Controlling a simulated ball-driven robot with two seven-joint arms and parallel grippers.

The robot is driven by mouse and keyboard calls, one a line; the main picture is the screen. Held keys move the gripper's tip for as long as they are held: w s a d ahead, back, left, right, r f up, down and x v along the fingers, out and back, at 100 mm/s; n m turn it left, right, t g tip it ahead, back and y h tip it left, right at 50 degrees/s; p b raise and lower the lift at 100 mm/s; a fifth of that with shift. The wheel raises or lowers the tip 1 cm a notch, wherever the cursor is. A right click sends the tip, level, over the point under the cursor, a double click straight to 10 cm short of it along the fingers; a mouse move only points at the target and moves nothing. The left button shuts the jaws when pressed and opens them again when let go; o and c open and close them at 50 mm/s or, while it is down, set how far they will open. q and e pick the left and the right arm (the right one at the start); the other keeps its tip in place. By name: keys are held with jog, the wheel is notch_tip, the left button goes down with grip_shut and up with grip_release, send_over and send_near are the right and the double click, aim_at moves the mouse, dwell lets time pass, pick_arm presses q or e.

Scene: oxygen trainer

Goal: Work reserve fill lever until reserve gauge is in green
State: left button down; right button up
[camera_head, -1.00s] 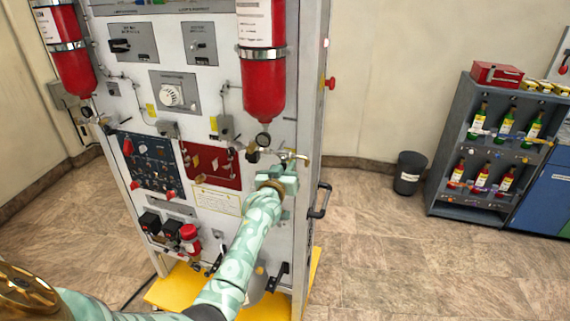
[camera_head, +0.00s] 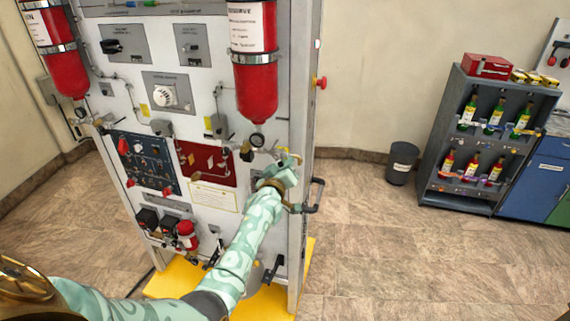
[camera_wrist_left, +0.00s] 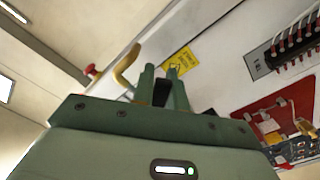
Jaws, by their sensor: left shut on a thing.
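The reserve cylinder (camera_head: 255,70) is red and hangs on the right of the panel front. A small dark round gauge (camera_head: 257,140) sits under it; its needle and colours are too small to read. A yellow brass lever (camera_head: 292,155) comes off the fittings right of the gauge. My left gripper (camera_head: 283,172) is just below the lever, at the panel's right edge. The grip point is partly hidden. My right gripper is not in view.
A black side handle (camera_head: 316,195) juts from the panel close to my left gripper. A red knob (camera_head: 321,82) sticks out higher up. A grey bin (camera_head: 402,164) and a bottle shelf (camera_head: 440,135) stand to the right, with clear floor between.

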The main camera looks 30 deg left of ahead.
pick_arm(q)
jog(key=c, duration=1.4)
grip_release()
jog(key=p+v, duration=1.1)
jog(key=v, duration=0.5)
jog(key=shift+s, duration=0.2)
jog(key=shift+a+f, duration=0.1)
